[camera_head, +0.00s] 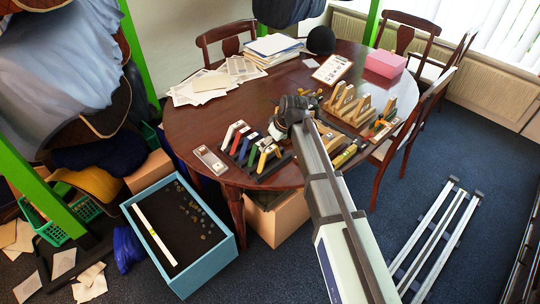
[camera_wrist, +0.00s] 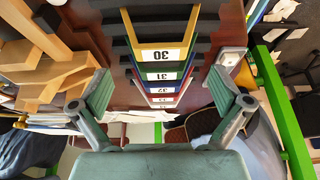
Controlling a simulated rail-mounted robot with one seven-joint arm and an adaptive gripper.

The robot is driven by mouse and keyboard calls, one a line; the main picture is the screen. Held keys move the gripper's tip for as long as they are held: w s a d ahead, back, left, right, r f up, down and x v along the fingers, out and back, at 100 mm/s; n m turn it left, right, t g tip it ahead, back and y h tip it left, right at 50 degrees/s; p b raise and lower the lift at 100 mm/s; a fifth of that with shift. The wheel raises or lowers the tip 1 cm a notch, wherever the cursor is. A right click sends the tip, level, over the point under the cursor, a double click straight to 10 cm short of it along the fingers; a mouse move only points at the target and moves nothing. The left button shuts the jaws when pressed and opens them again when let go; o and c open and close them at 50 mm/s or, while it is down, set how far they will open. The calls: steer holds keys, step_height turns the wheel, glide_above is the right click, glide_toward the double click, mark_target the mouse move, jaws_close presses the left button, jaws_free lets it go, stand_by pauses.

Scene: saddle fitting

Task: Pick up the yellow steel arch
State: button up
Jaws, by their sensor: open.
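The yellow steel arch (camera_wrist: 161,54) bears a white label reading 30 and is the nearest in a row of coloured arches in the wrist view. In the head view the yellow arch (camera_head: 266,158) stands at the right end of that row, near the table's front edge. My gripper (camera_wrist: 160,92) is open and empty; its two fingers stand wide apart to the left and right of the row in the picture, with the arch apparently apart from them. In the head view my gripper (camera_head: 291,113) is above the table, and my arm hides part of the scene.
Green (camera_wrist: 161,76), blue and further arches stand close behind the yellow one. Wooden pieces (camera_head: 347,104) stand right of my arm on the table (camera_head: 190,122). A grey tray (camera_head: 210,159) lies left of the row. Papers (camera_head: 205,88) lie at the back left.

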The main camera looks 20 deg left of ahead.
mark_target(270, 149)
steer(key=shift+p+x, duration=1.05)
steer(key=shift+x, duration=1.55)
steer(key=shift+s+d, duration=0.1)
steer(key=shift+s, duration=0.05)
steer(key=c, duration=1.2)
